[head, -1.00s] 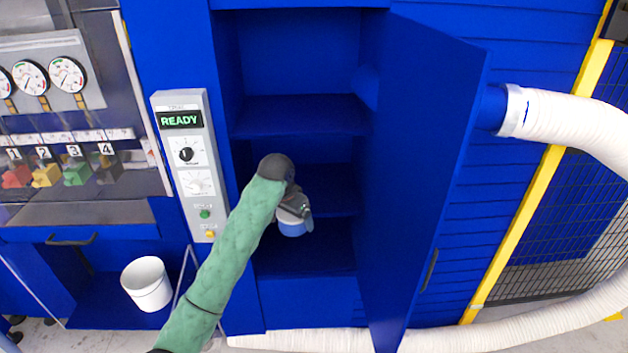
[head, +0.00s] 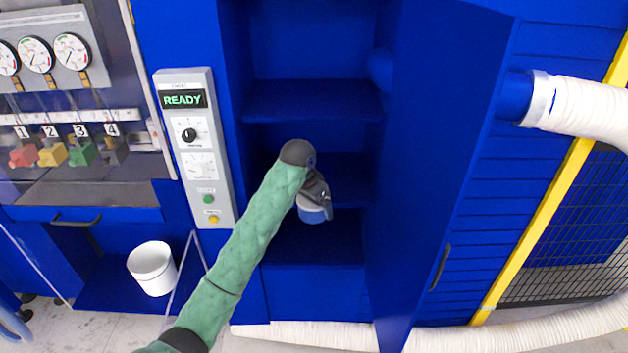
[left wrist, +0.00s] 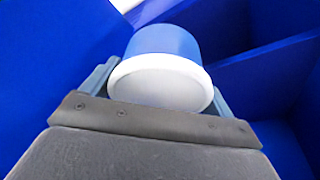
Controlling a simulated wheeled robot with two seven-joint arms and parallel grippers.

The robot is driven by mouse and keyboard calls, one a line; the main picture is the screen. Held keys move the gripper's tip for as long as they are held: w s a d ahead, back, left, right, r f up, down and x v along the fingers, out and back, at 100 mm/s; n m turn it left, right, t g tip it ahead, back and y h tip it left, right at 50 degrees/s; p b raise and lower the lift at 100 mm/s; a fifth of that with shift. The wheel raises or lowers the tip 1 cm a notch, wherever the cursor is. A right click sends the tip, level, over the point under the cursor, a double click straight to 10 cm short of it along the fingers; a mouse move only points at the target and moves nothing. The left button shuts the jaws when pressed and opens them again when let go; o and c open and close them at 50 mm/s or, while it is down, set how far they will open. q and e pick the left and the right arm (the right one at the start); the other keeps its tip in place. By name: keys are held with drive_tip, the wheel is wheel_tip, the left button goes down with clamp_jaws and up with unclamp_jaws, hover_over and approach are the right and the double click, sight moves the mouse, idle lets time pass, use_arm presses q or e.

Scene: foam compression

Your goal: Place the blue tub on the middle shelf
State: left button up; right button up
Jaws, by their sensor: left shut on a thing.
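The blue tub (head: 312,215) with a white rim is held by my left gripper (head: 318,206) inside the open blue cabinet. In the left wrist view, the tub (left wrist: 165,42) sits between the two fingers of the gripper (left wrist: 158,85), its pale round face toward the camera. The middle shelf (head: 345,168) is partly hidden behind my left arm and hand. In the head view the tub shows just below and in front of that shelf's level; I cannot tell whether it touches anything. My right gripper is not in view.
The upper shelf (head: 315,100) is empty. The open cabinet door (head: 440,150) stands close on the right. A control panel (head: 196,150) reading READY is on the left. A white bucket (head: 153,268) stands lower left, and a white hose (head: 580,108) runs at the right.

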use_arm(q)
drive_tip(key=shift+f+b, duration=0.6)
drive_tip(key=shift+f, duration=0.2)
drive_tip(key=shift+w, duration=0.2)
drive_tip(key=w+p, duration=0.4)
drive_tip(key=w, duration=1)
drive_tip(key=shift+w+r+p, duration=0.1)
drive_tip(key=shift+w+p, duration=0.3)
drive_tip(key=shift+w, duration=0.05)
drive_tip(key=shift+w+r+p, duration=0.1)
drive_tip(key=shift+w+p, duration=0.3)
drive_tip(key=shift+w, duration=0.8)
drive_tip(key=shift+w+f+p, duration=0.2)
drive_tip(key=shift+f+p, duration=0.25)
drive_tip(key=shift+f, duration=0.25)
drive_tip(key=shift+s+f, duration=0.1)
drive_tip(key=shift+f, duration=0.15)
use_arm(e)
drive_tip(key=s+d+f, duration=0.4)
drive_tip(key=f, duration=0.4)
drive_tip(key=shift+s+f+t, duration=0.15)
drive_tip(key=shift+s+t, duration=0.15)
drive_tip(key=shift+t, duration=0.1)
